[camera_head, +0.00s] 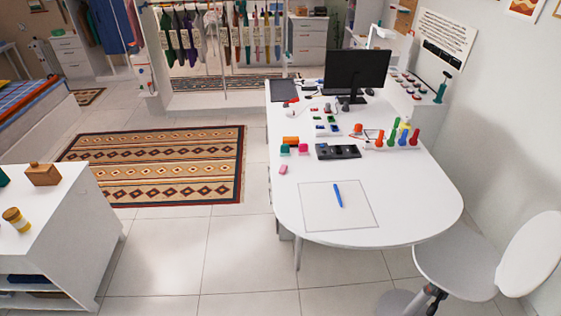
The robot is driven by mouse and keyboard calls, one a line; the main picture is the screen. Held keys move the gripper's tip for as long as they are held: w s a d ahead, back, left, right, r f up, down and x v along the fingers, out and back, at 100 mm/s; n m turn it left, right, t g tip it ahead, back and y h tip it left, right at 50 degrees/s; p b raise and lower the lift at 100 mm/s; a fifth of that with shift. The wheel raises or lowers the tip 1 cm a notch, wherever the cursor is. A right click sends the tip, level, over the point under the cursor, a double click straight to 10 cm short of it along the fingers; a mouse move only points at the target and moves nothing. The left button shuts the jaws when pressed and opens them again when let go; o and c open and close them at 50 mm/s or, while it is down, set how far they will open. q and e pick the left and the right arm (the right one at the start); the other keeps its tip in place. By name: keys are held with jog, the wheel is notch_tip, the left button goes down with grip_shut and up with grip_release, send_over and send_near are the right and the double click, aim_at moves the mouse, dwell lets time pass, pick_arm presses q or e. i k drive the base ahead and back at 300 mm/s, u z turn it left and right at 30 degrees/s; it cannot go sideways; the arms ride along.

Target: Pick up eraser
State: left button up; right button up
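A small pink block that looks like the eraser (283,169) lies on the white desk (410,208), near its left edge. It is left of and beyond a square sheet or mat (312,212) with a blue pen (338,195) on it. Nothing touches the pink block, and it is fully visible. Neither of my grippers shows in the head view.
Small green and pink items (284,149) and a black tray-like device (338,151) lie beyond the block. A monitor (356,70) stands at the back. A white chair (462,262) is at right, a white cabinet (75,225) at left. Floor between is clear.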

aim_at(283, 168)
jog(key=i, duration=1.4)
jog(key=z, duration=1.35)
